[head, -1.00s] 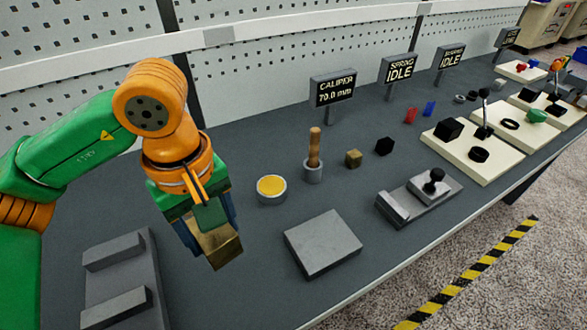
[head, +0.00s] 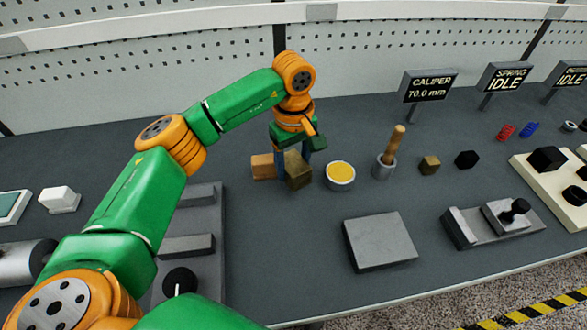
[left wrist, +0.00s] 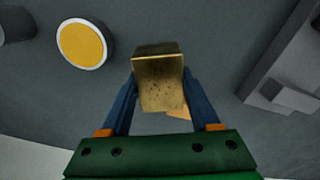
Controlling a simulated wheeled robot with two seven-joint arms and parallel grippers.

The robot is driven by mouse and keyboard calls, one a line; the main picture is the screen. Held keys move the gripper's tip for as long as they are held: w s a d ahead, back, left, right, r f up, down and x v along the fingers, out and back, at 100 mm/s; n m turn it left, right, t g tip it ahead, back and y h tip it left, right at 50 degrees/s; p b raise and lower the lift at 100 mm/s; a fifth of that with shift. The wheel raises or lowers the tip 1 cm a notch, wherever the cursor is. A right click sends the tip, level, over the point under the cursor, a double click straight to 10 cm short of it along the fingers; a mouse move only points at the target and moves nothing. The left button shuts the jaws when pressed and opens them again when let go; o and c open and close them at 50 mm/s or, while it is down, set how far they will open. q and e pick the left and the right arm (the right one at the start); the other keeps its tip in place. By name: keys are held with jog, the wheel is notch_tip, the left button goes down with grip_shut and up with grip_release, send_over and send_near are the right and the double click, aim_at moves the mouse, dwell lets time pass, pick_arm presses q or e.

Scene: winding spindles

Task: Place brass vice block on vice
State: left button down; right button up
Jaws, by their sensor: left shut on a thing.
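The brass vice block (head: 297,171) is a dull golden block held in my left gripper (head: 293,160). In the left wrist view the brass block (left wrist: 158,82) sits between the two blue fingers, which are shut on it. The vice (head: 204,222) is a grey base with two raised jaw bars, left of and nearer than the gripper, partly hidden by my arm. It seems to show at the right edge of the left wrist view (left wrist: 283,95). The block is apart from the vice. My right gripper is not in view.
An orange-brown block (head: 263,167) stands just left of the held block. A yellow-filled dish (head: 341,174) is just right of it. A grey plate (head: 378,242), a pestle in a cup (head: 385,165) and a small brass cube (head: 429,165) stand farther right.

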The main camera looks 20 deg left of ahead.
aim_at(293, 174)
pick_arm(q)
notch_tip(293, 174, down, 3)
jog(key=shift+a+r+p, duration=0.1)
jog(key=shift+r+p, duration=0.1)
jog(key=shift+p, duration=0.55)
jog(key=shift+w+f, duration=0.1)
jog(key=shift+f, duration=0.4)
jog(key=shift+c, duration=0.6)
grip_release()
